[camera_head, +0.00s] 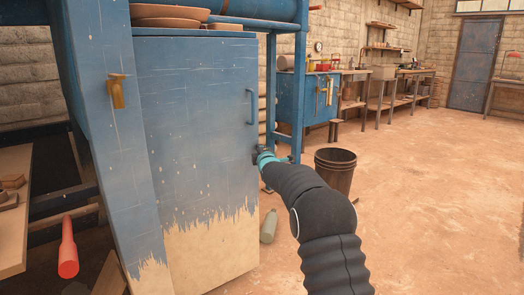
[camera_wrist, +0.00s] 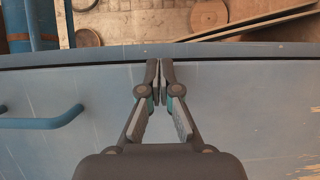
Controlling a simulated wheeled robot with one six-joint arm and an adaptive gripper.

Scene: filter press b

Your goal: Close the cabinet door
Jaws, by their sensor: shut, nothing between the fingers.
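The cabinet door (camera_head: 200,130) is a worn blue panel with bare beige paint loss along its bottom. Its handle (camera_head: 251,106) is a blue bar near the right edge. My gripper (camera_head: 257,155) is at the door's right edge, below the handle. In the wrist view, my gripper (camera_wrist: 160,68) is shut and empty, with its fingertips at the edge of the door (camera_wrist: 250,110). The handle (camera_wrist: 45,119) lies to the left there, apart from the fingers. I cannot tell whether the fingertips touch the door or how far it stands open.
A dark bucket (camera_head: 336,170) stands on the floor right of the cabinet. A greenish bottle (camera_head: 269,226) is near the door's lower right. The floor to the right is mostly clear.

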